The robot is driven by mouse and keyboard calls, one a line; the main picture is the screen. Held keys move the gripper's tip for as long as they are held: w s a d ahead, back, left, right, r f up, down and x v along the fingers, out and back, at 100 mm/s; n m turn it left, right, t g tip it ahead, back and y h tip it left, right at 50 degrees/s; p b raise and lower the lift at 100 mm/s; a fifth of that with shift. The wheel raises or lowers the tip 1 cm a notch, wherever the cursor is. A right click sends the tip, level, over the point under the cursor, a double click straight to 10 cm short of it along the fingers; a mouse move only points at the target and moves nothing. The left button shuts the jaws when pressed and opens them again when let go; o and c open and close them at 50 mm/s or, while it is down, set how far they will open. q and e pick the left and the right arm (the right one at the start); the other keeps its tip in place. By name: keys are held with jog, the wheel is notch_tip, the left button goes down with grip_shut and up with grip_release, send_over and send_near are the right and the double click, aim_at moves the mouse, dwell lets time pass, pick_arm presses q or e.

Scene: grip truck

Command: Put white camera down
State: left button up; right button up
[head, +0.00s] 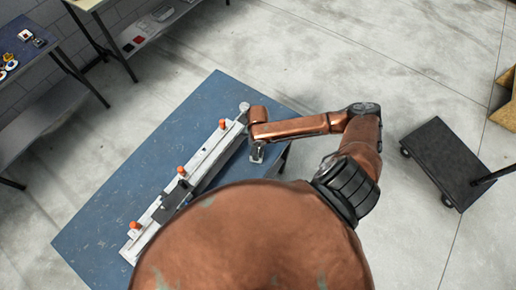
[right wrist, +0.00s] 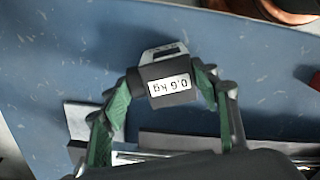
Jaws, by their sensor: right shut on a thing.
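The white camera (right wrist: 158,58) is between the green-padded fingers of my right gripper (right wrist: 165,92) in the right wrist view. It shows a pale top, a dark lower body and a white "0.6 kg" label. My right gripper is shut on it, over the blue table (right wrist: 60,60). In the head view my right arm bends down to the right edge of the blue table (head: 215,90), and a small grey piece shows at its end. I cannot tell whether the camera touches the table. My left gripper is not in view.
A long white rail device (head: 215,150) with orange knobs (head: 181,170) lies along the table, close to my right gripper. Bare tabletop is left of it. A dark trolley (head: 445,155) stands on the floor at right. Desks with small items (head: 25,36) are at upper left.

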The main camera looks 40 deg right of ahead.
jog(key=o, duration=1)
notch_tip(320, 180, up, 12)
jog(key=shift+r, duration=0.1)
